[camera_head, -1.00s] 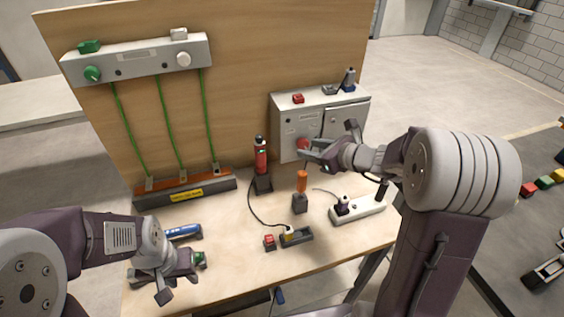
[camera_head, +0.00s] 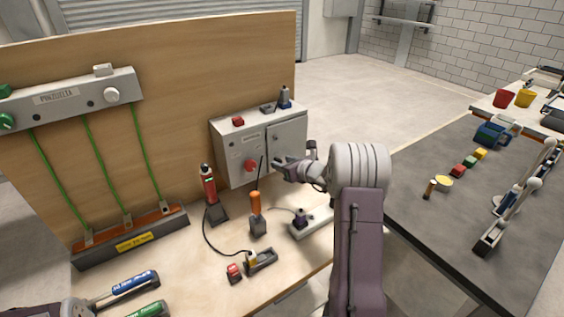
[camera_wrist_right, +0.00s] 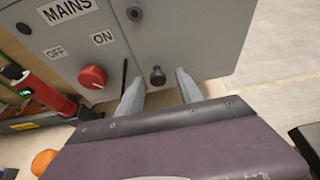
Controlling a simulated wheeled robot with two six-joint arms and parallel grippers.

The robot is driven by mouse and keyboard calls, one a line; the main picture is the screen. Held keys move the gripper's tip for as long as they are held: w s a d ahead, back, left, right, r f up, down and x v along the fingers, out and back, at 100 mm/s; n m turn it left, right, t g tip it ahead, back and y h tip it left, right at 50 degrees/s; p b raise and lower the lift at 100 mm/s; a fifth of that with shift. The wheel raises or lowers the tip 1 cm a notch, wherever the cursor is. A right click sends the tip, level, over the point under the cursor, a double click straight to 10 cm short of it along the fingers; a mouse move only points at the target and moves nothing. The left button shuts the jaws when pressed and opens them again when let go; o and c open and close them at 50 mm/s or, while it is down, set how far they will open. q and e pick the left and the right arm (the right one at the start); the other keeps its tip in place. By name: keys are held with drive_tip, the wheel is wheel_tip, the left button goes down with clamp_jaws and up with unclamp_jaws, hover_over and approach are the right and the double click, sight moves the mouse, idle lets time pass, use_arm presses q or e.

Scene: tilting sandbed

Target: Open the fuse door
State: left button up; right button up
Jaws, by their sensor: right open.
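The grey cabinet (camera_head: 233,155) stands at the back of the workbench, with a red MAINS knob (camera_head: 250,166) on its left panel. The fuse door (camera_head: 287,139) is the right panel of its front and looks closed. In the right wrist view the fuse door (camera_wrist_right: 205,35) carries a small dark knob (camera_wrist_right: 157,75) low down. My right gripper (camera_head: 277,162) is open in front of the door, and its fingers (camera_wrist_right: 158,92) lie on either side of that knob in the picture. Contact cannot be told.
A black cable crosses the bench. A dark table (camera_head: 420,180) stands to the right.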

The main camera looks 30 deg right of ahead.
drive_tip(key=shift+w+a+f, duration=0.1)
drive_tip(key=shift+w, duration=0.2)
drive_tip(key=shift+a, duration=0.15)
clamp_jaws()
idle(1.1)
